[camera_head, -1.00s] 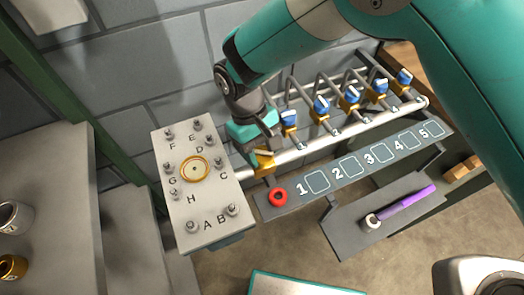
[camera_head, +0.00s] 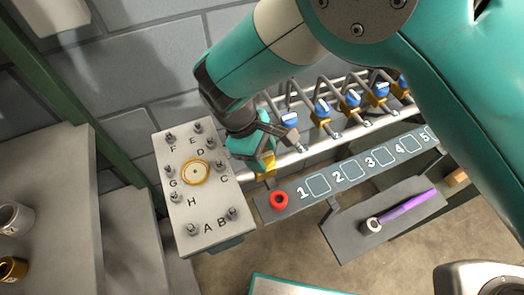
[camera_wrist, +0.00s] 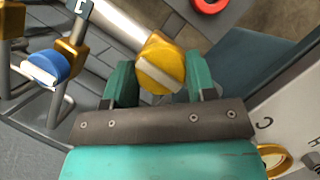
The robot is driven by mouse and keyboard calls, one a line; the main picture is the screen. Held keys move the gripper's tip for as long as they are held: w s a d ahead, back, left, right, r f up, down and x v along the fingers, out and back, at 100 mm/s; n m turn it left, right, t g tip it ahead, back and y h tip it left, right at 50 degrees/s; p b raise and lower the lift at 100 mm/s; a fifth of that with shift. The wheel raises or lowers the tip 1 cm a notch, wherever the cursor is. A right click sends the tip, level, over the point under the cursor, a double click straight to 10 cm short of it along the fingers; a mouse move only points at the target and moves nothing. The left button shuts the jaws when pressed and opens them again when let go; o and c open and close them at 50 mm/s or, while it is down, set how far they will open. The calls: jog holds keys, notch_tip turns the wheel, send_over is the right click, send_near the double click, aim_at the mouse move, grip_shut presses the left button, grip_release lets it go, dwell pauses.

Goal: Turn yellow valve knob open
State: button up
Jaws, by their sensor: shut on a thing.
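The yellow valve knob (camera_wrist: 163,64) sits at the left end of the pale pipe, with a light bar across its face in the wrist view. My gripper (camera_wrist: 160,80) has its two green fingers on either side of the knob, shut on it. In the head view the knob (camera_head: 267,161) shows just below my gripper (camera_head: 258,152), partly covered by it. The knob's inner side and the finger contacts are hidden in the head view.
Several blue-handled valves (camera_head: 322,110) stand along the pipe to the right. A grey lettered panel (camera_head: 212,215) with a yellow-ringed gauge (camera_head: 195,172) is close on the left. A red ring (camera_head: 279,199) is on the numbered strip below. A tray (camera_head: 345,240) holds a purple-handled tool (camera_head: 405,207).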

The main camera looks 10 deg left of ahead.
dwell(0.3)
jog(key=o, duration=0.9)
jog(key=s+p+v, duration=0.1)
jog(key=v, duration=1.6)
jog(key=shift+w+r, duration=0.25)
jog(key=shift+w, duration=0.25)
